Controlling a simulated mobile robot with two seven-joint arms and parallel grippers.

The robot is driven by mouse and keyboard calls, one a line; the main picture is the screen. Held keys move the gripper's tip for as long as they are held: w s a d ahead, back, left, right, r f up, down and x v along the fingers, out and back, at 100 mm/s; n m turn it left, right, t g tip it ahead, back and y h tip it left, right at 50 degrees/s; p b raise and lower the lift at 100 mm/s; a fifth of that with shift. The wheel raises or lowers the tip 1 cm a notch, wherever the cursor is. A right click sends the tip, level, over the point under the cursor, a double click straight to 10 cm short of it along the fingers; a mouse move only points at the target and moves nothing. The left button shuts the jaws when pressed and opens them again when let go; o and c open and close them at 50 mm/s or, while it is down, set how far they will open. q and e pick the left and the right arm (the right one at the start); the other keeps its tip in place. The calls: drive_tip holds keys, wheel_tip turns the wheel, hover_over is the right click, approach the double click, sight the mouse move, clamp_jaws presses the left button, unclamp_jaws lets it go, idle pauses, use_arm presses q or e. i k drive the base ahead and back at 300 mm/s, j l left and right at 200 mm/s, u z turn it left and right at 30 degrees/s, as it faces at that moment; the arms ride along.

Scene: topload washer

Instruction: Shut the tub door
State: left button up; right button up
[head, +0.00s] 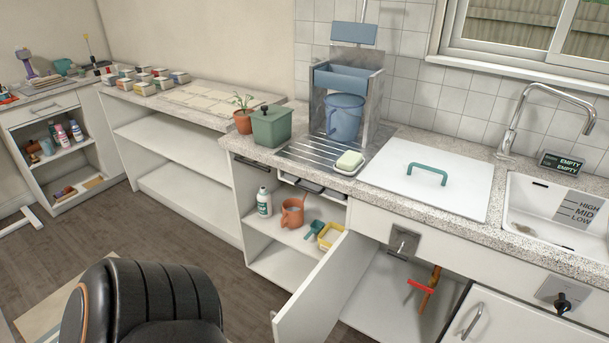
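A square white lid (452,196) with a teal handle (428,174) lies flat in the countertop, between the draining rack and the sink. It looks level with the counter, and nothing of an opening shows around it. No other thing in view can be clearly told as a tub door. Below the counter, a white cabinet door (326,287) stands swung open toward me, showing a pipe with a red valve handle (420,288). Neither of my grippers is in view.
A sink (537,198) with a tap is at the right. A draining board (318,157) carries a soap dish and a blue bucket (344,117). A green box (271,126) and a plant pot stand to the left. Open shelves hold a watering can (292,213). Wooden floor lies at left.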

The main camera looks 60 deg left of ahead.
sight(310, 315)
drive_tip(key=k+j+z, duration=0.1)
drive_tip(key=j, duration=0.3)
drive_tip(key=k+j+z, duration=0.15)
drive_tip(key=j, duration=0.25)
drive_tip(key=k+j, duration=0.1)
drive_tip(key=j, duration=0.25)
drive_tip(key=k+j, duration=0.1)
drive_tip(key=j, duration=0.3)
drive_tip(key=k+j, duration=0.15)
drive_tip(key=j, duration=0.2)
drive_tip(key=k+j, duration=0.1)
drive_tip(key=j, duration=0.25)
drive_tip(key=k+j, duration=0.1)
drive_tip(key=j, duration=0.3)
drive_tip(key=k+j, duration=0.1)
drive_tip(key=j, duration=0.25)
